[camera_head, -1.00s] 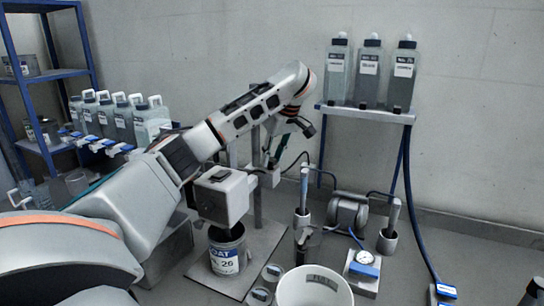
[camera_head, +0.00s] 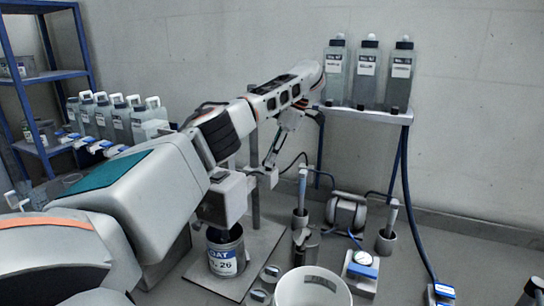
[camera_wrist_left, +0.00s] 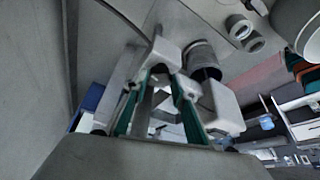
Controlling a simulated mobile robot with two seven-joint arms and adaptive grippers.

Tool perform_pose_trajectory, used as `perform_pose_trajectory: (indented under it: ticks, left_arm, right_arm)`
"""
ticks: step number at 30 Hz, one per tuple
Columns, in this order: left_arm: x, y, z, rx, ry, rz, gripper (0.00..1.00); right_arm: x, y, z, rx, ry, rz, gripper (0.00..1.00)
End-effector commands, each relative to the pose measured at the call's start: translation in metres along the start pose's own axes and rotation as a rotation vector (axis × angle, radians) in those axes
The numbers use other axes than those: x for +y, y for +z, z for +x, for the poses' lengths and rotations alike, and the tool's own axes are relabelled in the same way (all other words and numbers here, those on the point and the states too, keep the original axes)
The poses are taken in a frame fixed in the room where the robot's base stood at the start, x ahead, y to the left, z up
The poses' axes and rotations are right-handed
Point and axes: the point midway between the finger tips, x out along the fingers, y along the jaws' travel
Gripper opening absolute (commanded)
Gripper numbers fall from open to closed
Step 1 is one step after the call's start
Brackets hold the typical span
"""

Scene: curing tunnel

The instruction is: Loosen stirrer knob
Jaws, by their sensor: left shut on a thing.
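The stirrer's pale motor head (camera_head: 222,198) hangs on a grey upright post (camera_head: 255,205) over a labelled can (camera_head: 226,256). A small pale clamp block (camera_head: 262,174) joins the head's arm to the post. My left gripper (camera_head: 271,163) reaches down to this block from the upper right and is shut at its knob. In the left wrist view the green-lined fingers of the left gripper (camera_wrist_left: 161,73) converge at the pale block (camera_wrist_left: 163,50). The knob is mostly hidden between the fingertips; I cannot tell its angle. My right gripper is not in view.
A white bucket (camera_head: 312,290) and small cups (camera_head: 270,273) stand in front of the stirrer. Labelled bottles stand on a wall shelf (camera_head: 368,114). A blue rack (camera_head: 45,77) is at far left.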

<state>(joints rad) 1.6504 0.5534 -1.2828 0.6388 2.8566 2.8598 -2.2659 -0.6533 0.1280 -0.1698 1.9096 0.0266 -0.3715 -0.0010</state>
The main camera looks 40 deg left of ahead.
Motion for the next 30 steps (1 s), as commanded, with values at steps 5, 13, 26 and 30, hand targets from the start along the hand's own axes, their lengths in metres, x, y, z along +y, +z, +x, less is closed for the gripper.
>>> perform_pose_trajectory:
  ticks: [5,13,26,30]
  left_arm:
    - [-0.0001,0.0009,0.0011,0.0,-0.03,-0.064,0.05]
    - [0.0003,0.001,0.0018,-0.001,-0.058,-0.126,0.05]
    - [0.0007,0.0008,0.0022,0.0,-0.069,-0.152,0.05]
    - [0.0007,0.0008,0.0024,0.0,-0.069,-0.152,0.05]
  right_arm:
    - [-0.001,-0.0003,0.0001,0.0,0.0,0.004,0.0]
    - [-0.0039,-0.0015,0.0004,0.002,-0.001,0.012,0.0]
    - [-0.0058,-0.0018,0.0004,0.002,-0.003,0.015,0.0]
    - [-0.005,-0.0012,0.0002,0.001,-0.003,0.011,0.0]
